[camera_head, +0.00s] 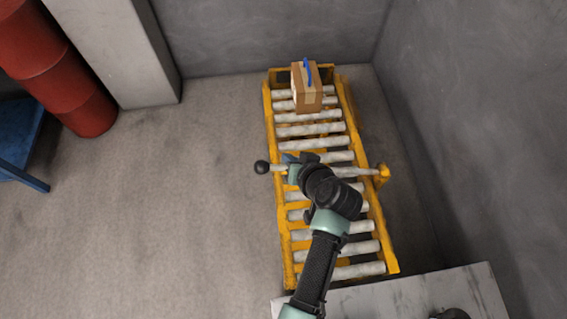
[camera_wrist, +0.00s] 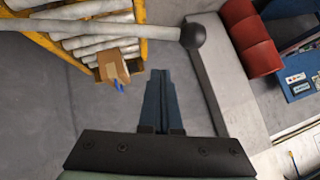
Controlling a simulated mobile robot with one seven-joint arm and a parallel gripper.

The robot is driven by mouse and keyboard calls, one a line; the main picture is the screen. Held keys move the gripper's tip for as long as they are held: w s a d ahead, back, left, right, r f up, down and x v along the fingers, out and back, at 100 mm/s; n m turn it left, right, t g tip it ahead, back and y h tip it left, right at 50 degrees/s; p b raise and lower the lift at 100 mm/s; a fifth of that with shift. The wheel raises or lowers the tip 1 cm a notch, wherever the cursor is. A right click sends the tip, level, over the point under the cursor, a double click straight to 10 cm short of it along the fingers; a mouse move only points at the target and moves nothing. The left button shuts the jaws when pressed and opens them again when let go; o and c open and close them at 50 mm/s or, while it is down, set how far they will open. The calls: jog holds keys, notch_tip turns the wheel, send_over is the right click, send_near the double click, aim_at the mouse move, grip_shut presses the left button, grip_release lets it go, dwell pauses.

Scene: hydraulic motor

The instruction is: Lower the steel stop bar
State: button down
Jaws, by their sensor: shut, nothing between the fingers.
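The steel stop bar (camera_head: 362,171) lies across the roller conveyor, from a yellow bracket (camera_head: 382,175) on the right to a black ball knob (camera_head: 262,167) beyond the left rail. My gripper (camera_head: 288,158) overlaps the bar near its knob end and hides part of it. In the wrist view the bar (camera_wrist: 90,31) crosses the top left and its knob (camera_wrist: 193,34) is above and right of my fingertips (camera_wrist: 159,73). The fingers are together and empty, apart from the bar in that view. How high the bar sits above the rollers is hard to tell.
A cardboard box (camera_head: 307,88) with a blue strip sits on the conveyor's far end. A grey wall (camera_head: 480,120) stands close on the right. Red drums (camera_head: 50,65), a pale pillar (camera_head: 115,50) and a blue table (camera_head: 20,140) are at left. The floor left of the conveyor is clear.

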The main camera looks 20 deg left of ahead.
jog(key=f, duration=0.1)
jog(key=a+f, duration=0.1)
jog(key=f, duration=0.2)
jog(key=shift+s+a, duration=0.1)
jog(key=shift+a, duration=0.15)
jog(key=shift+f, duration=0.1)
jog(key=s+a+f+n+h+b, duration=0.1)
jog(key=a+f+h+b, duration=0.1)
jog(key=f+b, duration=0.5)
notch_tip(320, 180, down, 5)
jog(key=shift+s+a+f+t+b, duration=0.15)
jog(key=shift+s+a+t+b, duration=0.25)
jog(key=shift+a, duration=0.15)
jog(key=shift+f, duration=0.1)
jog(key=s+d+r+p, duration=0.2)
jog(key=s+r+p, duration=0.2)
jog(key=r, duration=0.8)
jog(key=shift+s+d+p, duration=0.3)
jog(key=shift+s+d, duration=0.1)
jog(key=shift+s, duration=0.5)
